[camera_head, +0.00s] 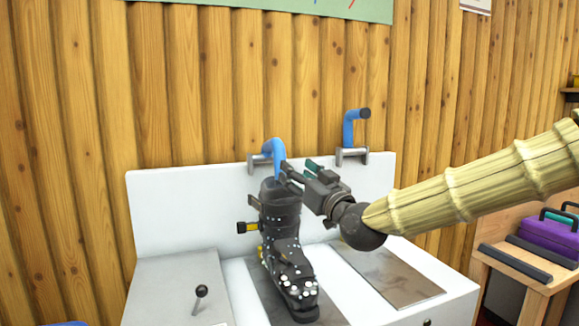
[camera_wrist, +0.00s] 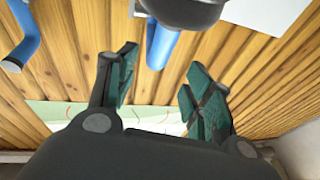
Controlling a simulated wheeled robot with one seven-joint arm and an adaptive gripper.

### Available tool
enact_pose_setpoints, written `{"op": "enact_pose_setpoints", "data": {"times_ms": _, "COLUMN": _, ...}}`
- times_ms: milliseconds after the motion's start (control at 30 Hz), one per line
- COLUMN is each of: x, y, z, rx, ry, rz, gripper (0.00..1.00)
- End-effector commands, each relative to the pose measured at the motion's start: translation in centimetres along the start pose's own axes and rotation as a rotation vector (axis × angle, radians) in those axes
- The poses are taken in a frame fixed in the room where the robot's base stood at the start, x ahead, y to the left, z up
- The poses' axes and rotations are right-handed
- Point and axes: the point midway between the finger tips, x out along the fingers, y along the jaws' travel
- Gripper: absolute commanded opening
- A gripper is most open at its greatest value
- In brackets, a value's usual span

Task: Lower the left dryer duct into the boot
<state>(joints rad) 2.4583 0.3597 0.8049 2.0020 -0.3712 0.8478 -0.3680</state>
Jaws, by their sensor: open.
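The left dryer duct (camera_head: 276,152) is a blue bent pipe on a grey wall bracket. It curves over and points down at the top of the boot (camera_head: 281,225), and its lower end is hidden there. The boot is black with white spots and stands upright on the bench. My gripper (camera_head: 296,172) is beside the duct and the boot's cuff, on their right. In the wrist view my gripper (camera_wrist: 160,82) has its green-padded fingers spread with nothing between them. The duct (camera_wrist: 161,45) shows beyond them, meeting the dark cuff (camera_wrist: 185,10).
The right dryer duct (camera_head: 351,130) stands raised with a dark end, above an empty grey plate (camera_head: 396,275). A small black lever (camera_head: 200,296) stands on the bench's left. A side table (camera_head: 527,266) with a purple case (camera_head: 549,234) is at the right.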

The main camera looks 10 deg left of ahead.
Motion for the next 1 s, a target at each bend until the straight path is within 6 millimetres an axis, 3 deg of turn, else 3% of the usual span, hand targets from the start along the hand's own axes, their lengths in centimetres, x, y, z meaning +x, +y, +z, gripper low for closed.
{"op": "enact_pose_setpoints", "data": {"times_ms": 100, "x": -1.9, "y": 0.0, "z": 0.0, "rx": 0.001, "ry": 0.000, "rz": 0.001, "gripper": 0.51}}
{"op": "enact_pose_setpoints", "data": {"times_ms": 300, "x": -3.6, "y": 0.0, "z": 0.0, "rx": 0.000, "ry": 0.000, "rz": 0.000, "gripper": 0.51}}
{"op": "enact_pose_setpoints", "data": {"times_ms": 667, "x": -4.0, "y": 0.0, "z": 0.1, "rx": 0.001, "ry": 0.000, "rz": 0.001, "gripper": 0.51}}
{"op": "enact_pose_setpoints", "data": {"times_ms": 767, "x": -3.9, "y": 0.0, "z": -0.2, "rx": 0.001, "ry": 0.000, "rz": 0.000, "gripper": 0.33}}
{"op": "enact_pose_setpoints", "data": {"times_ms": 933, "x": -3.6, "y": 0.1, "z": -2.2, "rx": 0.000, "ry": 0.000, "rz": 0.004, "gripper": 0.02}}
{"op": "enact_pose_setpoints", "data": {"times_ms": 1000, "x": -3.5, "y": 0.2, "z": -3.2, "rx": -0.001, "ry": 0.000, "rz": 0.007, "gripper": 0.00}}
